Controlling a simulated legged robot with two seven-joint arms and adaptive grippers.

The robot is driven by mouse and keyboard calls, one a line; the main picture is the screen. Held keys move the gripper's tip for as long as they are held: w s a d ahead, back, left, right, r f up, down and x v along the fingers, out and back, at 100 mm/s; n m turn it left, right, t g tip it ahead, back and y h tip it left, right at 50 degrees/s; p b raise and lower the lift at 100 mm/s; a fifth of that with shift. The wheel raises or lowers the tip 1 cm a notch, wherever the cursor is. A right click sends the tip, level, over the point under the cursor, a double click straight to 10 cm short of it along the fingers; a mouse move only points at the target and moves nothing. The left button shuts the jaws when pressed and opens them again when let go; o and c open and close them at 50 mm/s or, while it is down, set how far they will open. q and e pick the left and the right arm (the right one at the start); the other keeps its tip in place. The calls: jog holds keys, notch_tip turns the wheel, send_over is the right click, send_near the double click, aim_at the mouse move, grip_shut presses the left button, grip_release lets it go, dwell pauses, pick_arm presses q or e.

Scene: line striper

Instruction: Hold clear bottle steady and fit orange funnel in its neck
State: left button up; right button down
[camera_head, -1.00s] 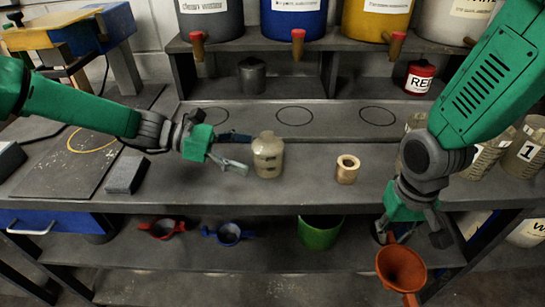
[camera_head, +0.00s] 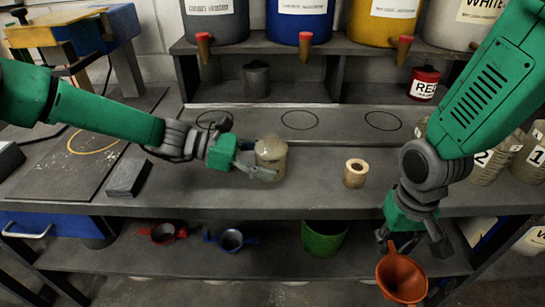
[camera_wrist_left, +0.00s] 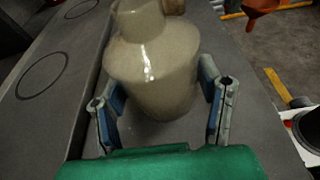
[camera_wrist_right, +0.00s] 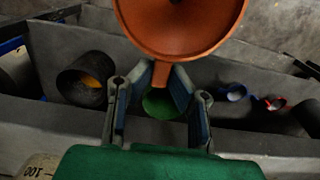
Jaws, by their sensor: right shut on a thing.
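The clear bottle (camera_head: 270,158) stands upright on the bench, with murky beige contents. My left gripper (camera_head: 258,166) is at the bottle. In the left wrist view its open fingers (camera_wrist_left: 162,88) lie on either side of the bottle's body (camera_wrist_left: 155,65), with small gaps that make contact hard to tell. The bottle's top is cut off there. The orange funnel (camera_head: 400,278) hangs in front of the bench's front edge at the right. My right gripper (camera_head: 410,240) is shut on its side tab; the right wrist view shows the funnel's wide cone (camera_wrist_right: 180,25) beyond the fingers (camera_wrist_right: 163,80).
A tan ring-shaped cylinder (camera_head: 355,172) stands right of the bottle. Numbered containers (camera_head: 487,165) are at the right, behind my right arm. A red can (camera_head: 423,84) stands farther back. Red (camera_head: 163,234) and blue (camera_head: 231,240) funnels and a green container (camera_head: 324,240) sit on the lower shelf.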

pick_arm(q)
jog(key=shift+a+f, duration=0.1)
jog(key=shift+a, duration=0.2)
pick_arm(e)
jog(key=shift+a, duration=0.25)
pick_arm(q)
jog(key=shift+d, duration=0.5)
pick_arm(e)
jog(key=shift+d, duration=0.4)
pick_arm(q)
jog(key=shift+d, duration=0.3)
jog(key=shift+a, duration=0.4)
jog(key=shift+d, duration=0.45)
jog(key=shift+a, duration=0.55)
jog(key=shift+d, duration=0.35)
jog(key=shift+a, duration=0.15)
pick_arm(e)
jog(key=w+a+r+m, duration=0.6)
jog(key=a+r+m, duration=0.4)
jog(key=m, duration=0.4)
jog(key=w+a+r+m, duration=0.6)
jog(key=a+r+m, duration=0.4)
jog(key=r+m, duration=0.3)
jog(key=shift+r+m, duration=0.15)
jog(key=shift+m, duration=0.25)
